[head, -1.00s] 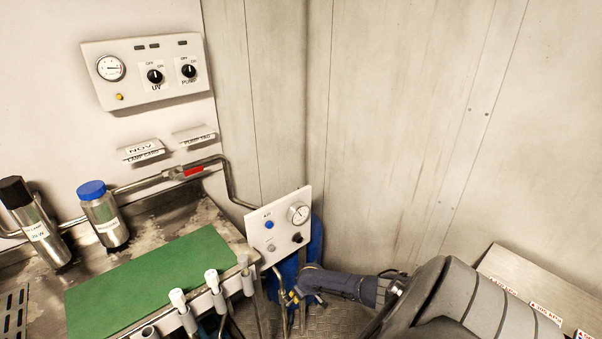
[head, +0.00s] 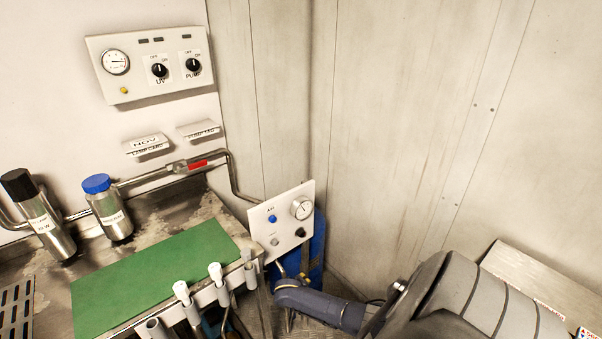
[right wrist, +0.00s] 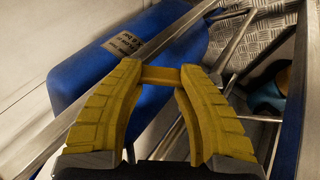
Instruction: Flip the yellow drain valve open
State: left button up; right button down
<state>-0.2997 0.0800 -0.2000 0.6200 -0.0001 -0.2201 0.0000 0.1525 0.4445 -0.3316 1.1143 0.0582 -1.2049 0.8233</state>
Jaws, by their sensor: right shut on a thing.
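My right gripper (right wrist: 162,74) shows in the right wrist view with its two ridged yellow fingers. Its fingertips are closed on a short yellow bar (right wrist: 160,75), which looks like the handle of the yellow drain valve. The valve body is not visible behind the fingers. In the head view my right arm reaches in from the lower right to just below the small white gauge panel, and its fingers and the valve cannot be made out there. My left gripper is not in view.
A blue cylinder (right wrist: 75,85) lies behind the gripper among metal bars. The white gauge panel (head: 284,222) stands above my right wrist. A bench with a green mat (head: 150,275), steel canisters and capped pipe ends is to the left. Wall panels close off the back and right.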

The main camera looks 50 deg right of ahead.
jog(key=shift+w+r, duration=0.3)
jog(key=shift+w, duration=0.05)
jog(key=c, duration=0.7)
grip_release()
jog(key=o, duration=0.4)
jog(key=shift+a+f, duration=0.1)
jog(key=shift+a, duration=0.05)
jog(key=shift+s+a, duration=0.15)
jog(key=s+a, duration=0.2)
jog(key=a, duration=0.2)
jog(key=s+a+r, duration=0.1)
jog(key=s+a, duration=0.1)
jog(key=a, duration=0.2)
jog(key=s+a+r, duration=0.1)
jog(key=s+a, duration=0.1)
jog(key=a, duration=0.2)
jog(key=shift+s, duration=0.1)
jog(key=shift+c, duration=0.5)
